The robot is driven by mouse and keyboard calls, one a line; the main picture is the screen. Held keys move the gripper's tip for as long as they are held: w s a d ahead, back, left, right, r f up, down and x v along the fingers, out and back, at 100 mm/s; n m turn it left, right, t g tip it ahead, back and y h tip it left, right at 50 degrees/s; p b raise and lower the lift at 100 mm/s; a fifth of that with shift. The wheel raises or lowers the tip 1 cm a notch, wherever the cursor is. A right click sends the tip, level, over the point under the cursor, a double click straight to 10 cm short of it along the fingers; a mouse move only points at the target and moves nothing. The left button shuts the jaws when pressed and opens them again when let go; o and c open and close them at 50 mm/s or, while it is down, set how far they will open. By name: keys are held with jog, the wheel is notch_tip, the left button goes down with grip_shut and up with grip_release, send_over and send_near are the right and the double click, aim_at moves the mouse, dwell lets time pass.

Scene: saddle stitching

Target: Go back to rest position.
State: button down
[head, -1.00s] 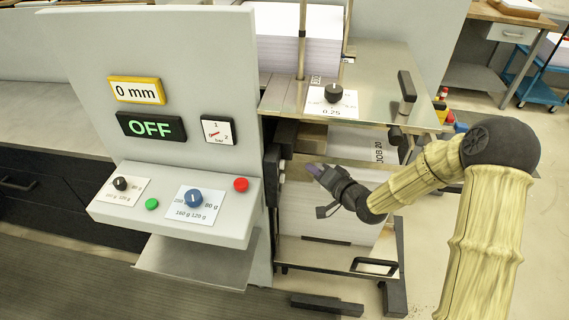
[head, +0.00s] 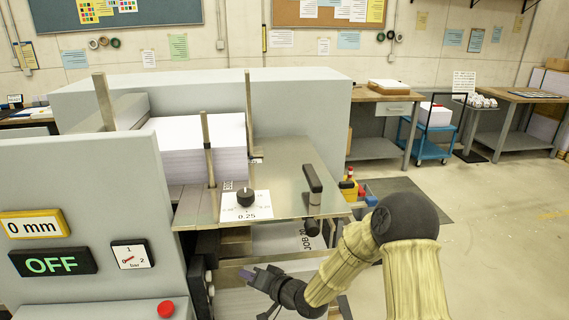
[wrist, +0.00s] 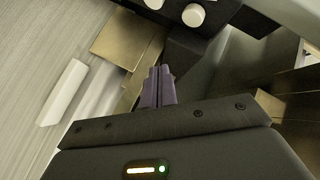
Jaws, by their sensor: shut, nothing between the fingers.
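My gripper (head: 247,274) is in the lower middle of the head view, in front of the machine's open lower bay and below the metal shelf. In the wrist view its two purple fingers (wrist: 157,88) are together, with nothing between them. My arm reaches in from the lower right, bent at the dark elbow joint. The metal shelf (head: 285,170) carries a dial marked 0.25 (head: 245,197) and a black lever handle (head: 313,180).
The grey control panel (head: 90,190) stands at left, with displays reading 0 mm and OFF and a red button (head: 166,309). A paper stack (head: 200,150) sits behind the shelf. At right are a blue cart (head: 425,150), workbenches and open floor (head: 500,220).

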jog(key=s+d+r+g+h+p, duration=0.15)
jog(key=d+h, duration=0.35)
jog(key=d, duration=0.5)
jog(key=s+d+r+t+h+p, duration=0.1)
jog(key=s+d+r+h, duration=0.25)
jog(key=d, duration=0.55)
jog(key=s+d+r+g+h+p, duration=0.2)
jog(key=s+d+r+g+h, duration=0.2)
jog(key=s+d, duration=0.7)
jog(key=s+r, duration=0.1)
jog(key=s, duration=0.2)
jog(key=shift+s+d+r+g, duration=0.2)
jog(key=shift+s+d+g, duration=0.05)
jog(key=shift+s+g, duration=0.1)
jog(key=shift+d, duration=0.15)
